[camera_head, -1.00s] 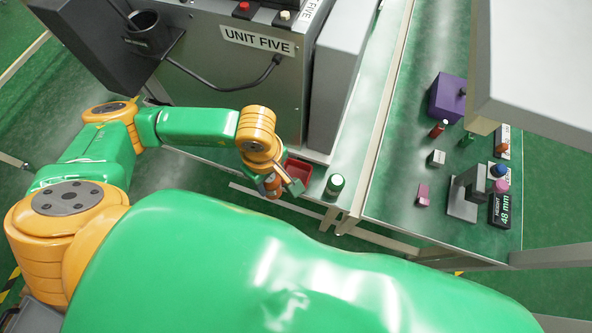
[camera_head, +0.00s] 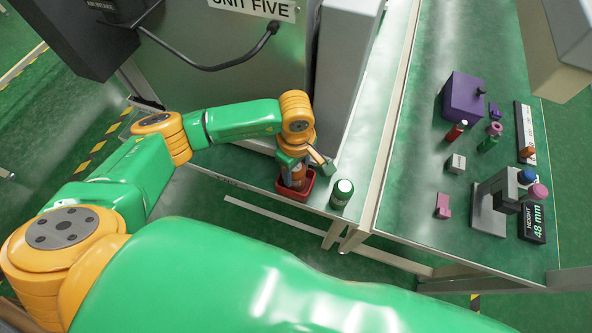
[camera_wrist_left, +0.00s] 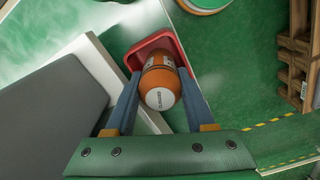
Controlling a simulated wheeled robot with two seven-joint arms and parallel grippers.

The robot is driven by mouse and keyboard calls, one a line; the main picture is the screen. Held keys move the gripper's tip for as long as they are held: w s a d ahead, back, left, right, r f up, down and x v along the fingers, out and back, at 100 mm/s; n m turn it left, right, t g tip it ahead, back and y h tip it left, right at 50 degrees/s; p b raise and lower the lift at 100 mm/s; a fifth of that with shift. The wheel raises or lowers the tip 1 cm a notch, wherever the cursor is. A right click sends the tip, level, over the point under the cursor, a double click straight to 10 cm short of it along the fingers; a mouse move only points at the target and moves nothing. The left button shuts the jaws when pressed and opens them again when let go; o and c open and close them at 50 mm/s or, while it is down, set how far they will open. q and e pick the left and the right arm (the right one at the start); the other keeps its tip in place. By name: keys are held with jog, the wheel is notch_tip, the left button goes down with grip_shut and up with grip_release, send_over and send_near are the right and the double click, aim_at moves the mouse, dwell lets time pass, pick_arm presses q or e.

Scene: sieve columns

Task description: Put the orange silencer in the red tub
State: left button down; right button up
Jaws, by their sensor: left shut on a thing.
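The orange silencer (camera_wrist_left: 160,82) has a white end and sits between the two fingers of my left gripper (camera_wrist_left: 163,100) in the left wrist view. My left gripper (camera_head: 298,168) is shut on the silencer (camera_head: 297,177) in the head view. The small red tub (camera_head: 306,191) stands on the green bench near its front edge. The silencer's lower part overlaps the tub's opening. The tub also shows behind the silencer in the left wrist view (camera_wrist_left: 140,50). I cannot tell whether the silencer touches the tub's floor. My right gripper is not in view.
A green canister with a white top (camera_head: 342,191) stands just right of the tub. A grey machine panel (camera_head: 346,75) rises close behind. The right bench holds a purple box (camera_head: 463,97), a height gauge (camera_head: 490,205) and several small parts.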

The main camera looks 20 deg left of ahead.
pick_arm(q)
jog(key=shift+f, duration=0.15)
jog(key=c, duration=0.5)
grip_release()
jog(key=shift+r, duration=0.6)
notch_tip(320, 180, up, 11)
jog(key=shift+r+b, duration=0.1)
jog(key=shift+b, duration=0.5)
